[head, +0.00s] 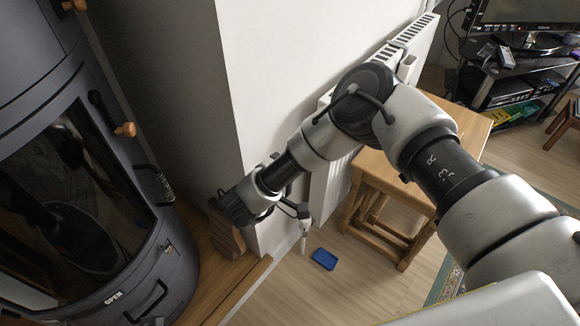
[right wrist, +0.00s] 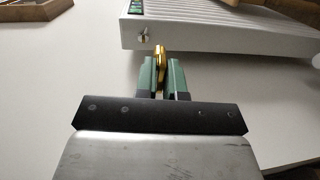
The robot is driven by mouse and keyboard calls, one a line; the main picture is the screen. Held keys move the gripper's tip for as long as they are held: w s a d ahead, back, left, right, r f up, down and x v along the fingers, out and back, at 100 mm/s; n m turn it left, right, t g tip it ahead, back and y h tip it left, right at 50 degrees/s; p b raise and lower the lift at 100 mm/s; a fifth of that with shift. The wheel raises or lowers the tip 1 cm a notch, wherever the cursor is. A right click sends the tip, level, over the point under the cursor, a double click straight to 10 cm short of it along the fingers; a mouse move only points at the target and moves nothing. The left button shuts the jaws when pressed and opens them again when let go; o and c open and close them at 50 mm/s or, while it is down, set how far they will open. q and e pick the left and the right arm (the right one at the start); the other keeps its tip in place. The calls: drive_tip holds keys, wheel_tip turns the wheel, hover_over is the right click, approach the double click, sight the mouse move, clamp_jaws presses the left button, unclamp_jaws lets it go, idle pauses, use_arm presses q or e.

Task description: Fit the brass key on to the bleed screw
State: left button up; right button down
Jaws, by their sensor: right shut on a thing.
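My right gripper (right wrist: 162,78) is shut on the brass key (right wrist: 159,62), which stands up between its green fingertips in the right wrist view. The white radiator (right wrist: 215,36) lies just beyond. The bleed screw (right wrist: 143,36), a small metal stub, sticks out of the radiator's near face. The key's far end shows just right of and below the screw, apart from it in the picture; their distance in depth is unclear. In the head view my right arm reaches down-left in front of the radiator (head: 326,190); the fingertips, key and screw cannot be made out there. My left gripper is out of view.
A dark stove (head: 60,130) stands at the left, close to the wrist. A wooden table (head: 385,172) stands right of the radiator, under my arm. A blue tray (head: 324,259) lies on the floor. A white wall (head: 270,70) rises behind.

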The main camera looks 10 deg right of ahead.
drive_tip(key=shift+w+a+r+n+t+b, duration=0.1)
drive_tip(key=shift+w+r+n+t+b, duration=0.15)
drive_tip(key=shift+w, duration=0.35)
drive_tip(key=shift+w+a+r+n+t+b, duration=0.1)
drive_tip(key=shift+w+t+b, duration=0.2)
drive_tip(key=shift+w, duration=0.25)
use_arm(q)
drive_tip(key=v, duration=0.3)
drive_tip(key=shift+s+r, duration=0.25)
use_arm(e)
drive_tip(key=shift+w+a+r, duration=0.1)
drive_tip(key=shift+w+r, duration=0.15)
drive_tip(key=shift+r, duration=0.05)
drive_tip(key=shift+x, duration=2.85)
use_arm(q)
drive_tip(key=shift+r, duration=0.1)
use_arm(e)
drive_tip(key=shift+r, duration=0.2)
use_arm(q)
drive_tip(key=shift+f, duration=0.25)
use_arm(e)
drive_tip(key=shift+x, duration=1.15)
